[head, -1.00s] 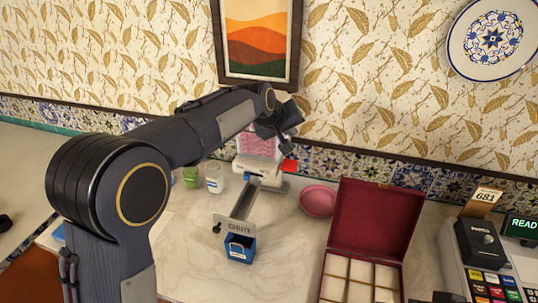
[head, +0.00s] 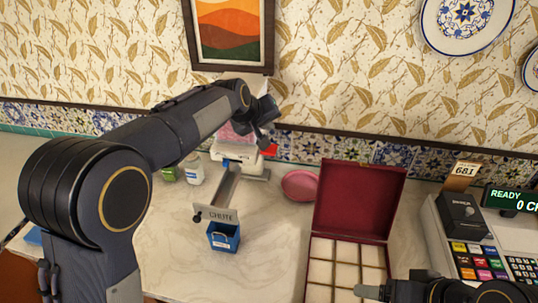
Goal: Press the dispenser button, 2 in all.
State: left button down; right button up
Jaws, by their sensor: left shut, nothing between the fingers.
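The dispenser (head: 238,151) stands at the back of the counter against the tiles, with a white base and pink contents above it. Its red button (head: 270,151) shows at its right side. My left gripper (head: 264,141) is shut and empty, pointing down just above the button and partly hiding it. I cannot tell whether it touches the button. My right gripper (head: 372,293) shows at the bottom right edge over the open box, far from the dispenser; its finger opening is unclear.
A chute (head: 226,190) slopes from the dispenser toward a blue bin (head: 224,238). A pink bowl (head: 300,185) stands right of it, near an open red box (head: 355,205) with empty-looking compartments. Small jars (head: 193,170) stand left.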

aim_at(267, 150)
pick_arm(q)
notch_tip(267, 150, down, 4)
jog(key=shift+f+b, duration=0.1)
jog(key=shift+b, duration=1.05)
jog(key=shift+f, duration=0.2)
pick_arm(e)
notch_tip(267, 150, down, 4)
jog(key=shift+r, duration=0.2)
dwell(0.4)
pick_arm(q)
jog(key=shift+f+b, duration=0.4)
pick_arm(e)
jog(key=shift+f, duration=0.25)
pick_arm(q)
jog(key=shift+f+b, duration=0.85)
jog(key=shift+f, duration=0.5)
pick_arm(e)
jog(key=shift+f, duration=0.85)
pick_arm(q)
jog(key=shift+r, duration=0.15)
pick_arm(e)
jog(key=shift+r, duration=0.1)
pick_arm(q)
jog(key=shift+r+p, duration=1.5)
jog(key=shift+r, duration=0.15)
pick_arm(e)
jog(key=shift+r, duration=1.4)
